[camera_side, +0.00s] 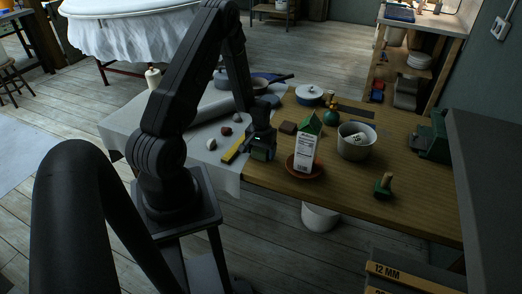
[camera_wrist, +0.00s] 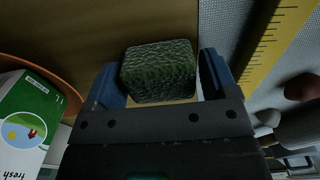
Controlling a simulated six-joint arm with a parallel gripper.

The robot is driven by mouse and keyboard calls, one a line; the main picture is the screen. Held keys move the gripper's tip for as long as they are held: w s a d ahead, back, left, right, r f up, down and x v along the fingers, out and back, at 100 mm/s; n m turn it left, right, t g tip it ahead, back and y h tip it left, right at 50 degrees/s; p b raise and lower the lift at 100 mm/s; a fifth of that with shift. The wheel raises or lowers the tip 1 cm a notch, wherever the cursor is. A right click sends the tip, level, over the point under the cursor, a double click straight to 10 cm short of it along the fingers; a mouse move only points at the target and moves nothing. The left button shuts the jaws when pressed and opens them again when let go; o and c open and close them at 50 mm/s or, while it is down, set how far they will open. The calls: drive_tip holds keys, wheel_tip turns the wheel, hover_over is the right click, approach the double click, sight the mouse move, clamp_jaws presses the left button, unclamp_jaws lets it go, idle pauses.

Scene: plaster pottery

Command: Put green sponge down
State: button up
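The green sponge (camera_wrist: 158,72) is a dark green, rough-textured block, seen between the two blue fingers of my gripper (camera_wrist: 159,80) in the wrist view. The fingers lie against its left and right sides, so my gripper appears shut on it. In the side view my gripper (camera_side: 261,152) points down near the left part of the wooden table (camera_side: 340,200), at the edge of the grey cloth. A dark green patch shows between the fingers there. Whether the sponge's underside touches the table is hidden.
A white carton (camera_side: 305,153) stands in a terracotta saucer (camera_side: 291,163) just right of my gripper. A yellow ruler (camera_side: 233,149) lies close on the left. The front right of the table has bare room.

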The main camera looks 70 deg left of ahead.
drive_tip(key=shift+o, duration=0.9)
wheel_tip(320, 180, up, 12)
drive_tip(key=w+d+r+m+t+y, duration=0.1)
drive_tip(key=w+d+r+m+t, duration=0.15)
drive_tip(key=d+r, duration=0.75)
drive_tip(key=s+d+r+m+t, duration=0.1)
drive_tip(key=s+d+r+m, duration=0.2)
drive_tip(key=s+d+r, duration=0.3)
drive_tip(key=s+d+r+m+t+h, duration=0.1)
drive_tip(key=s+d+r+m+t, duration=0.1)
drive_tip(key=s+d+r, duration=0.5)
drive_tip(key=d+r+m, duration=0.1)
drive_tip(key=d, duration=0.4)
